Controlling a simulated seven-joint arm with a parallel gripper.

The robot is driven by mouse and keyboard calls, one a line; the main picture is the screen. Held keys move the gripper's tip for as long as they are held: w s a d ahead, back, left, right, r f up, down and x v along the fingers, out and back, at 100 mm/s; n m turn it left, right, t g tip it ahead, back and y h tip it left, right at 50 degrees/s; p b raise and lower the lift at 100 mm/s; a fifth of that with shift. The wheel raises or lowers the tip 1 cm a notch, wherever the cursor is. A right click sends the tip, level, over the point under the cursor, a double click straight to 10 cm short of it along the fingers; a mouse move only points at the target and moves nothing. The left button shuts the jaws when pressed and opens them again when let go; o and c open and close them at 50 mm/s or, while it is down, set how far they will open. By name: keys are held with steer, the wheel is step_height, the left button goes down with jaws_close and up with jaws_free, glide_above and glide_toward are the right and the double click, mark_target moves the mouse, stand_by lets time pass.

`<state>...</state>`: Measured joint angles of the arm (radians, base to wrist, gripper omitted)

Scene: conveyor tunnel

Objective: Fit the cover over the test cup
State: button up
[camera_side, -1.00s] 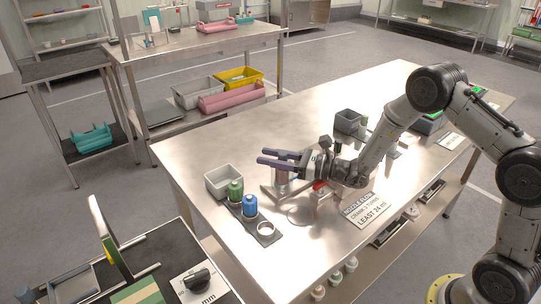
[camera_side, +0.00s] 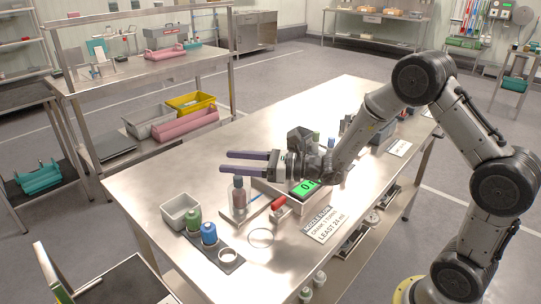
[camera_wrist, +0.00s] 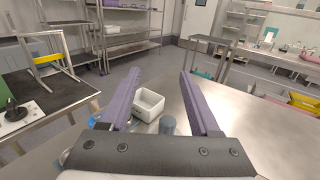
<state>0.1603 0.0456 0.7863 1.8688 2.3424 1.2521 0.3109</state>
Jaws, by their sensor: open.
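My gripper (camera_side: 225,161) is open and empty, its two purple fingers level and pointing left, above the table in the side view. In the wrist view the gap between its fingertips (camera_wrist: 160,74) is clear. Below the fingers a reddish-brown bottle-like vessel (camera_side: 238,197) with a grey top stands upright on a metal plate. A grey cylinder top (camera_wrist: 167,125), apparently this vessel's, shows near the finger bases in the wrist view. A clear ring-shaped piece (camera_side: 262,238) lies on the table to its right. I cannot tell which piece is the cover or which is the test cup.
A grey-white bin (camera_side: 180,211), a green bottle (camera_side: 194,219), a blue bottle (camera_side: 209,233) and a white ring (camera_side: 227,255) on a dark tray are front left. A red-handled crank (camera_side: 278,205), a green display (camera_side: 306,187) and a sign (camera_side: 322,226) are right.

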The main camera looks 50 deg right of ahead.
steer(key=s+d+r, duration=0.1)
steer(key=s+r, duration=0.4)
steer(key=s, duration=0.5)
steer(key=shift+d+r, duration=0.25)
